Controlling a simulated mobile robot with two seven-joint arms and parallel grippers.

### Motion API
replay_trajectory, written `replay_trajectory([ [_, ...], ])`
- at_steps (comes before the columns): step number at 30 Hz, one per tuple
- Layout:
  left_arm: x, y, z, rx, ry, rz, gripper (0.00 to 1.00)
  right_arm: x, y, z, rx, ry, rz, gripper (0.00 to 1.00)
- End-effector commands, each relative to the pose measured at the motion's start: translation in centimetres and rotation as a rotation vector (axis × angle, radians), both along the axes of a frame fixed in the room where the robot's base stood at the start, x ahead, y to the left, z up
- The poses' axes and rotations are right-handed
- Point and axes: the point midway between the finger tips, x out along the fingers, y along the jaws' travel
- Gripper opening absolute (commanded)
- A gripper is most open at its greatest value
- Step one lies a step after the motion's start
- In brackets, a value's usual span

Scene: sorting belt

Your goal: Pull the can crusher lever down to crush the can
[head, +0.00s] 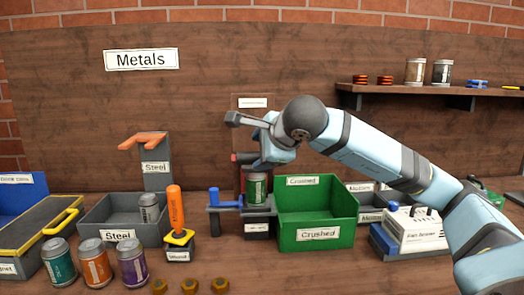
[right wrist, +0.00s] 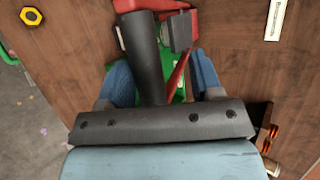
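The can crusher (head: 258,226) stands on the bench left of the green bin, with a green-and-silver can (head: 256,188) upright in it. The can looks uncrushed. The red lever (head: 246,158) with its dark grip (head: 234,158) sits above the can, partly hidden by my right gripper (head: 262,155). In the right wrist view the dark grip (right wrist: 143,50) reaches between the blue fingers of my right gripper (right wrist: 163,85), nearer the left finger. A gap shows on its right side, so the fingers are open. The red lever part (right wrist: 180,75) shows behind. My left gripper is not in view.
The green Crushed bin (head: 318,237) stands right of the crusher. A blue handle (head: 226,205) and an orange-handled tool (head: 176,210) are to the left. The grey Steel bin (head: 95,215) and several cans stand farther left. A shelf (head: 430,92) hangs at upper right.

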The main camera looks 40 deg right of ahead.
Motion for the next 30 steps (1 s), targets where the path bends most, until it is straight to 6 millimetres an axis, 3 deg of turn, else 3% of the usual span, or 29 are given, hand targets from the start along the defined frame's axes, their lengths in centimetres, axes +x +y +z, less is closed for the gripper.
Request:
replay_trajectory([
  [5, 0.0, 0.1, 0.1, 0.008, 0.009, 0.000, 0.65, -1.6, 0.3, 1.4, -0.003, -0.006, 0.000, 0.57],
  [11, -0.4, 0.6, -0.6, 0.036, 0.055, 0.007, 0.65, -5.2, 1.1, 4.0, -0.004, -0.005, 0.000, 0.57],
  [18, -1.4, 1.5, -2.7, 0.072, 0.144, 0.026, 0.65, -9.2, 2.0, 6.6, -0.003, -0.002, 0.000, 0.57],
  [24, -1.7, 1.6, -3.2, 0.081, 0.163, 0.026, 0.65, -10.8, 2.4, 7.6, 0.000, 0.000, 0.000, 0.57],
  [30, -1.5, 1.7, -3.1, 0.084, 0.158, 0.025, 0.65, -11.1, 2.4, 7.7, 0.000, 0.001, -0.001, 0.57],
])
